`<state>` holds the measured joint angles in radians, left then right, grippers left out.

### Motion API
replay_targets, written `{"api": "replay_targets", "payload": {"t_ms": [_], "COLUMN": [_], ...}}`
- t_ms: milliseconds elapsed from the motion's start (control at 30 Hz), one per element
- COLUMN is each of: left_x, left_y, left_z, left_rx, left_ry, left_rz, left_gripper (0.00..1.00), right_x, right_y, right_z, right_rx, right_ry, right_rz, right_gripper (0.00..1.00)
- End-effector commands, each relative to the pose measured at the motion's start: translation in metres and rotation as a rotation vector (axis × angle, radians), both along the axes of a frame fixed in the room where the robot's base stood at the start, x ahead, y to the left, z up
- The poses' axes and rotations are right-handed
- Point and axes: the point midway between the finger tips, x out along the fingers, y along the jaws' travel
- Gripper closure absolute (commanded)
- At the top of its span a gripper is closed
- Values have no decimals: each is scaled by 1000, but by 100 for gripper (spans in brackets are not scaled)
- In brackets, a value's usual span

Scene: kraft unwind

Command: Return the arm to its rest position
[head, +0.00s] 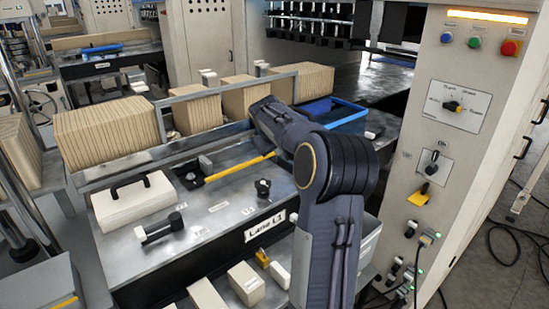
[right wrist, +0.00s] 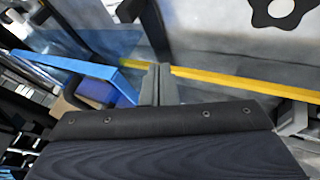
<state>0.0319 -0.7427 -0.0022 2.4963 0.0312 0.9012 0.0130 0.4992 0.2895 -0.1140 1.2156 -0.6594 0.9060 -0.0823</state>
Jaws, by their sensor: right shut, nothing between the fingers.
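My right arm (head: 340,170) rises from the bottom of the head view, bends at the elbow, and its forearm reaches left and away over the metal bench. My right gripper (right wrist: 158,86) shows in the right wrist view with its fingers together and nothing between them. In the head view the arm hides its fingertips. A yellow strip and a blue frame lie beyond the fingers in the wrist view; I cannot tell how far. My left gripper is not in view.
Brown kraft stacks (head: 107,130) stand behind a metal rail. The blue frame (head: 340,112) lies right of the forearm. The yellow bar (head: 240,166), black knob (head: 263,187) and white case (head: 133,201) are on the bench. A control cabinet (head: 455,110) stands close on the right.

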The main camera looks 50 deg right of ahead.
Motion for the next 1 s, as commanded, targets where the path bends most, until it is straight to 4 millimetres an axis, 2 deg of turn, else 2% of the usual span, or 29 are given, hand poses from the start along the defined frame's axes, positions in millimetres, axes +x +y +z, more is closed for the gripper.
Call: {"api": "replay_targets", "payload": {"t_ms": [133, 300, 667, 733, 767, 867, 967, 1000], "left_x": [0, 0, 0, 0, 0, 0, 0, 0], "left_y": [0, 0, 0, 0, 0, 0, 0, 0], "left_z": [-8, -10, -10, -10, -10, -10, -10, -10], "left_rx": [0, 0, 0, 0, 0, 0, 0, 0], "left_ry": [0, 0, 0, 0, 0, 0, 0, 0], "left_rz": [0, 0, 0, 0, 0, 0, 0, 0], "left_gripper": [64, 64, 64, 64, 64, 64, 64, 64], "right_x": [-6, -12, -15, -16, -18, -27, -47, -57], "right_y": [17, 28, 33, 40, 47, 87, 151, 180], "right_z": [23, 40, 47, 47, 46, 43, 34, 28], "right_rx": [-2, 0, 2, 15, 28, 106, 229, 283], "right_ry": [-5, -3, -1, -10, -16, -56, -108, -128], "right_rz": [3, 2, 3, 10, 19, 67, 137, 166], "right_gripper": [100, 100, 100, 100, 100, 100, 100, 100]}}
